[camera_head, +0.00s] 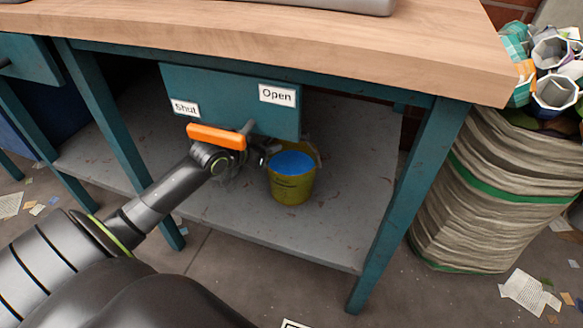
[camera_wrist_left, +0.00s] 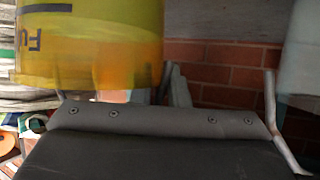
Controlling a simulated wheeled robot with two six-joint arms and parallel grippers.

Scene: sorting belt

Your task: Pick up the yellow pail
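The yellow pail (camera_head: 291,188) stands upright on the grey lower shelf, with a blue surface inside it. It also shows large at the upper left of the left wrist view (camera_wrist_left: 90,45), with part of some lettering on its side. My left gripper (camera_head: 268,150) is beside the pail's upper left rim, partly hidden by the pail and the dim light. In the left wrist view its fingers (camera_wrist_left: 220,92) are spread apart, the pail beside and partly over the left one. I cannot tell whether it touches the pail. My right gripper is not in view.
A teal panel labelled Shut and Open (camera_head: 225,92) hangs above the shelf (camera_head: 340,225), with an orange bar (camera_head: 217,137) close over my left wrist. A teal table leg (camera_head: 405,205) stands to the right.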

